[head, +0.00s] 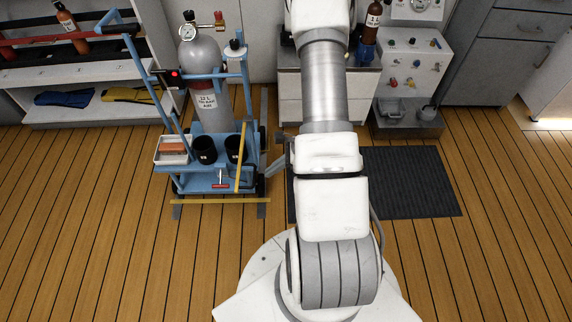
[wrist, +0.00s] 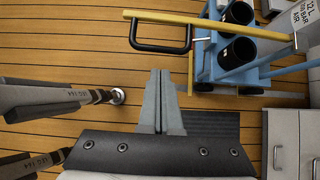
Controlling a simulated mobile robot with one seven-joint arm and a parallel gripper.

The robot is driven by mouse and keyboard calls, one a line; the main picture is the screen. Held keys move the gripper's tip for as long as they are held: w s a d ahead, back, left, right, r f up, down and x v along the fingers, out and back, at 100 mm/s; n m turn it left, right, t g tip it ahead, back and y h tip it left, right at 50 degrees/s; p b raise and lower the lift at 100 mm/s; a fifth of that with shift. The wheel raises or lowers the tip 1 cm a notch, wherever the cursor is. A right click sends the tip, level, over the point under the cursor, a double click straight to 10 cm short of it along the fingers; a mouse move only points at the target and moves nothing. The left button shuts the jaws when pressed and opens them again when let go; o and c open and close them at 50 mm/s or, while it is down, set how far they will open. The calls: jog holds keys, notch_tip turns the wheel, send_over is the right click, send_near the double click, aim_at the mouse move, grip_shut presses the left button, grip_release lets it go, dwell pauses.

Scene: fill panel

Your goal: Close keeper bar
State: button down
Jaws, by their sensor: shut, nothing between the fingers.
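The keeper bar (head: 240,158) is a yellow bar on the front right of the blue cart (head: 215,182), sticking out past its front edge. In the wrist view the keeper bar (wrist: 230,23) runs across the top, with a black loop handle (wrist: 160,49) under it. My gripper (wrist: 160,72) is shut and empty, its fingertips a short way below the handle in that picture and apart from it. In the head view my gripper (head: 270,171) shows partly at the left of my arm, just right of the cart; the arm hides the rest.
The cart carries a grey gas cylinder (head: 203,80), two black cups (head: 204,150) and a small tray (head: 171,158). A dark mat (head: 415,182) lies right of my arm. Cabinets (head: 490,50) line the back; the left floor is clear.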

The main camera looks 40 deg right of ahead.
jog(key=shift+w+a+f, duration=0.2)
jog(key=shift+w+a, duration=0.45)
jog(key=shift+a, duration=0.35)
jog(key=shift+a, duration=0.1)
